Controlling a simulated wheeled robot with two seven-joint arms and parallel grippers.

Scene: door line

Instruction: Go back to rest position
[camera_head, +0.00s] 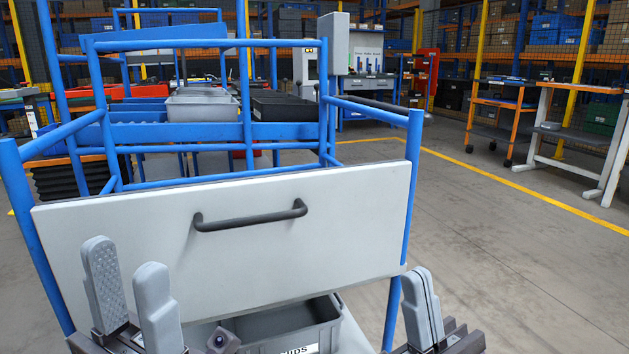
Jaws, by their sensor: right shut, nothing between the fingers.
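My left gripper (126,268) is at the lower left, in front of the light grey panel. Its two grey fingers stand apart with nothing between them. My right gripper (420,285) is at the lower right, by the panel's lower right corner. Its fingers are together and hold nothing. Both grippers point upward, and neither is on the dark handle (250,216). The light grey panel (330,245) with this handle hangs tilted across the blue tube frame (412,170). The lower parts of both arms are cut off by the picture's bottom edge.
A grey bin (290,330) with a partly hidden label sits below the panel, between my grippers. Behind the frame stand more bins (202,107). At the right, a workbench (575,130) and an orange cart (500,115) stand beyond a yellow floor line. The floor (500,260) right of the frame is clear.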

